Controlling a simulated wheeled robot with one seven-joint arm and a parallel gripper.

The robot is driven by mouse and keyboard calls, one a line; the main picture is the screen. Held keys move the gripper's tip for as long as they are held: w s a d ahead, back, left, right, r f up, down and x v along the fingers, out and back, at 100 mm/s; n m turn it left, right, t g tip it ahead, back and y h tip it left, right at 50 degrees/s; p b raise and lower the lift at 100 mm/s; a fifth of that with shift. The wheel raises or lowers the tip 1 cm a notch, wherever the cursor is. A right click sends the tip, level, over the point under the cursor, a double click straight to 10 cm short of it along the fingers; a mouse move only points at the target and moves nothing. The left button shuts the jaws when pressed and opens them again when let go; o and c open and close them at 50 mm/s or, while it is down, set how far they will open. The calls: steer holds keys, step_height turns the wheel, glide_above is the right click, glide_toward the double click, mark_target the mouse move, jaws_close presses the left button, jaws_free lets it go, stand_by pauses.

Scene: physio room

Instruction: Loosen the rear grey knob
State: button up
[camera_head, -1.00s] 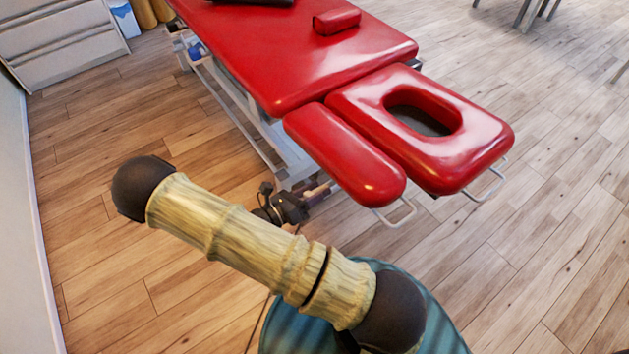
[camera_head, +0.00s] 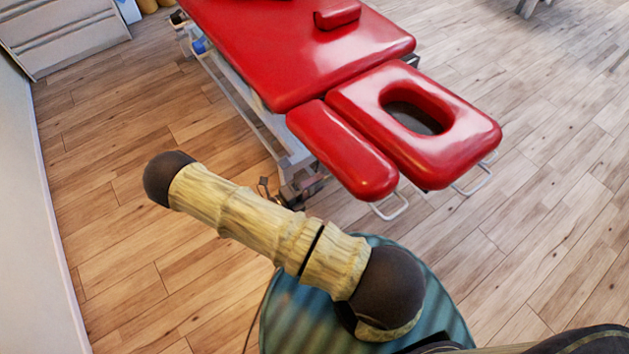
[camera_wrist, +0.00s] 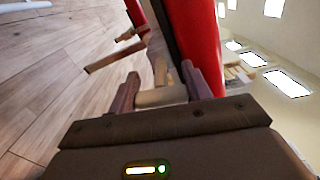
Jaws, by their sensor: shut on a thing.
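In the wrist view my gripper (camera_wrist: 160,92) has its two brown fingers on either side of a pale grey-beige knob (camera_wrist: 162,98) under the red padding. It is shut on this knob, which is partly hidden by the fingers and palm. I cannot tell from the wrist view whether it is the rear one. In the head view my gripper is mostly hidden behind my arm, under the head end of the red treatment table (camera_head: 300,50). No knob can be made out there.
The headrest (camera_head: 470,140) with its face hole and a red armrest pad (camera_head: 345,155) overhang the area, with white metal loops (camera_head: 390,208) below. The table's metal frame (camera_head: 240,110) is close by. Wooden floor is clear to left and right. A white cabinet (camera_head: 60,35) stands back left.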

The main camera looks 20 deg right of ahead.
steer(key=shift+a+n, duration=0.1)
steer(key=shift+n, duration=0.9)
steer(key=o, duration=1)
steer(key=b+v, duration=0.1)
steer(key=v, duration=1.6)
steer(key=shift+s+a, duration=0.1)
steer(key=shift+a, duration=0.1)
